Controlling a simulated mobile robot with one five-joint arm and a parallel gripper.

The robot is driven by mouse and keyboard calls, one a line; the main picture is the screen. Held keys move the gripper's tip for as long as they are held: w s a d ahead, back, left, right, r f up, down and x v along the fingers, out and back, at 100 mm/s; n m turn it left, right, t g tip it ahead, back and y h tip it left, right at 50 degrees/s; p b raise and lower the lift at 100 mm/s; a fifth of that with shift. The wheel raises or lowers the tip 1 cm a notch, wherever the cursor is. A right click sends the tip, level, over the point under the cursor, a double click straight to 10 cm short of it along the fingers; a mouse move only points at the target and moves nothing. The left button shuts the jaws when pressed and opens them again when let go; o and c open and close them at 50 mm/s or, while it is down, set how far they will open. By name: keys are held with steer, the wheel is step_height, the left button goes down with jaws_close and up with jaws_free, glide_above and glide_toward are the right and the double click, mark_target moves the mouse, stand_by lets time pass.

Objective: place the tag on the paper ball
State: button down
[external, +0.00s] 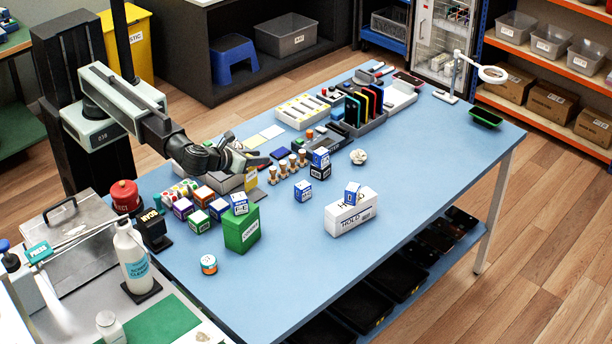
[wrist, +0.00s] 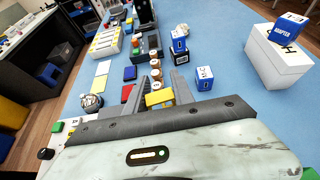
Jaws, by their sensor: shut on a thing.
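My gripper (external: 262,160) is over the left part of the blue table. In the wrist view, its fingers (wrist: 156,98) are shut on a small yellow piece, which I take to be the tag (wrist: 159,98). The tag is not clear in the external view. A whitish crumpled ball, which looks like the paper ball (external: 358,157), lies on the table to the right of my gripper, past a stack of two small boxes. A small white patch in the wrist view (wrist: 183,27) may be the same ball, but I cannot tell.
Several wooden stampers (external: 282,172) stand just beyond my fingers. The stacked boxes (external: 320,163) and a loose blue-white box (external: 303,191) stand between my gripper and the ball's side. A white HOLD box (external: 351,213) bears a blue box.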

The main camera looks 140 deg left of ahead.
step_height(320, 180, up, 6)
steer(key=p, duration=0.4)
steer(key=shift+a+f, duration=0.1)
steer(key=shift+f, duration=0.05)
